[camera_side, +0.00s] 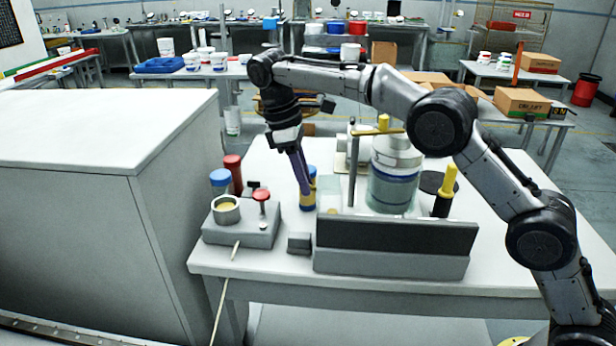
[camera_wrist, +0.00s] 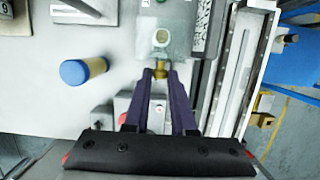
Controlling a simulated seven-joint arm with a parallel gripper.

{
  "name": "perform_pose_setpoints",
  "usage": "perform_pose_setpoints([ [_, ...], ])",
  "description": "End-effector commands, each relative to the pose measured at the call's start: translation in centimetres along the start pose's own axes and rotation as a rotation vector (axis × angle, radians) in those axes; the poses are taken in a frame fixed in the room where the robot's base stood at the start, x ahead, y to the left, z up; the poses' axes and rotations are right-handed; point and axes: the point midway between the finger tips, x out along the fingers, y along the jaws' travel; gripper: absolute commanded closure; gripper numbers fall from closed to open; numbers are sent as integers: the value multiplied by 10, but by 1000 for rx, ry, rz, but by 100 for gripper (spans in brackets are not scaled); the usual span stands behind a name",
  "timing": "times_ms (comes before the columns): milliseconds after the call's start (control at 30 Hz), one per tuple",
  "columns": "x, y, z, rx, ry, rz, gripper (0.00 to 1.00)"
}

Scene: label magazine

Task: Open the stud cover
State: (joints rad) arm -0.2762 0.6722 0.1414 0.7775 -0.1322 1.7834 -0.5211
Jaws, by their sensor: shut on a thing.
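My gripper (camera_wrist: 161,78) has its long purple fingers closed together at the tips on a small brass-coloured piece (camera_wrist: 162,66). This piece sits at the near edge of a pale translucent block (camera_wrist: 180,22) that has a whitish ring (camera_wrist: 161,38) on top. I cannot tell for certain which part is the stud cover, or whether it is open. The fingertips' contact is too small to make out there.
A grey box with a red knob (camera_side: 262,196) and a cup (camera_side: 226,209) stands left. A black panel (camera_side: 395,236) stands along the front edge. A large clear jar (camera_side: 393,185) and a yellow-handled tool (camera_side: 447,185) stand right.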

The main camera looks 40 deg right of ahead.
Motion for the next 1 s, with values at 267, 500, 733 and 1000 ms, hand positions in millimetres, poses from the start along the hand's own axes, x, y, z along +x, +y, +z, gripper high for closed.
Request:
perform_pose_setpoints([
  [267, -1, 0, -2, 0, -32, 2, 100],
  [500, -1, 0, -2, -1, -33, 2, 100],
  [733, -1, 0, -2, -1, -32, 1, 55],
  [1000, 0, 0, -2, -1, -34, 0, 48],
])
